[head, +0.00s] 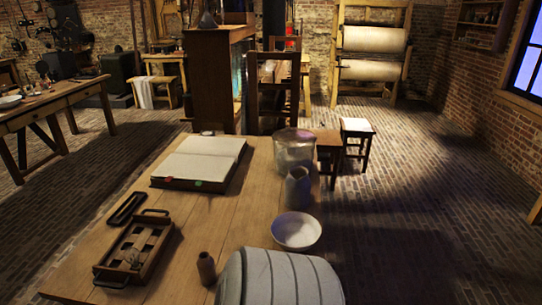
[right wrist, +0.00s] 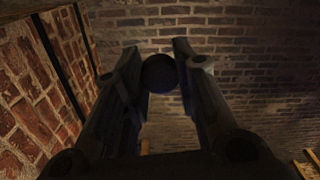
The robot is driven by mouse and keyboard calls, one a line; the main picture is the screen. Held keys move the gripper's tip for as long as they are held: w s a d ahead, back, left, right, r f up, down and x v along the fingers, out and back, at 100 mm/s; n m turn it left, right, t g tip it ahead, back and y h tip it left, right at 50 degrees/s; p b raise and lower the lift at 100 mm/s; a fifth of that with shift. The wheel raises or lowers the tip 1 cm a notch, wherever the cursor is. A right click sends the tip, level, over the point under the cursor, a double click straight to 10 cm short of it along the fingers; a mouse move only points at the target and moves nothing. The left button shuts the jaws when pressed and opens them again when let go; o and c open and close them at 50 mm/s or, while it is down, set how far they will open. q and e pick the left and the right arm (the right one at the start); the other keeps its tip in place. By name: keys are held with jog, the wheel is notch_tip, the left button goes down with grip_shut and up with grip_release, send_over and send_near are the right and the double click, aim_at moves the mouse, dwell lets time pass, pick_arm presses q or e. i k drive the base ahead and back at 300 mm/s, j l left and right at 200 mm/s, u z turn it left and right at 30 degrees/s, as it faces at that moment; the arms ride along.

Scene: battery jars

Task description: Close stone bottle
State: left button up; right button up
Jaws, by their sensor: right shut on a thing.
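My right gripper (right wrist: 157,58) shows in the right wrist view, its two fingers shut on a small dark round thing (right wrist: 159,74), which looks like a stopper. That view has only brick behind it, with no bottle. In the head view, a small brown bottle (head: 206,269) stands upright at the table's near part. A grey stoneware bottle (head: 298,187) with a narrower neck stands upright near the table's right edge. Which one is the stone bottle I cannot tell for sure. Neither gripper shows in the head view.
The wooden table (head: 205,225) also holds a white bowl (head: 296,231), a glass jar (head: 294,150), an open book (head: 203,160), a wooden tray (head: 135,248) and a dark oblong frame (head: 126,209). Stools (head: 356,131) stand behind. The brick floor (head: 430,220) to the right is clear.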

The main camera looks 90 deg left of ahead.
aim_at(206, 264)
jog(key=i+j+u, duration=0.1)
jog(key=u, duration=0.3)
jog(key=i+u, duration=0.5)
jog(key=u, duration=0.3)
jog(key=i+l+u, duration=0.1)
jog(key=u, duration=0.25)
jog(key=i+u, duration=0.5)
jog(key=u, duration=2.5)
jog(key=l, duration=0.1)
